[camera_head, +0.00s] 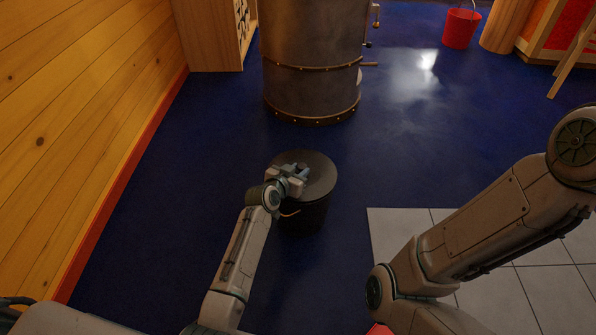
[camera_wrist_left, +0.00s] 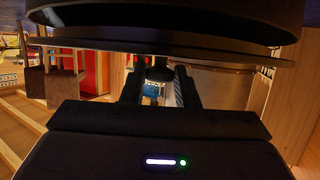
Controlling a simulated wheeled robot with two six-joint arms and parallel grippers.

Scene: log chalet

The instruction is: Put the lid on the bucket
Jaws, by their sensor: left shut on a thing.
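The dark round lid (camera_head: 319,172) is over the top of the black bucket (camera_head: 308,215) in the middle of the head view. My left gripper (camera_head: 293,174) is above the lid, shut on its knob. In the left wrist view the gripper (camera_wrist_left: 160,78) has its fingers on either side of the small dark knob (camera_wrist_left: 160,72). The lid's edge (camera_wrist_left: 90,43) lies close against the bucket's dark rim (camera_wrist_left: 150,12) there. I cannot tell whether the lid is fully seated. My right arm shows at the right, but its gripper is out of view.
A large metal boiler (camera_head: 312,65) stands behind the bucket. A log wall (camera_head: 75,110) runs along the left. A red bucket (camera_head: 461,28) stands at the far right back. The blue floor (camera_head: 430,140) around the black bucket is mostly clear; pale tiles (camera_head: 400,228) lie at right.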

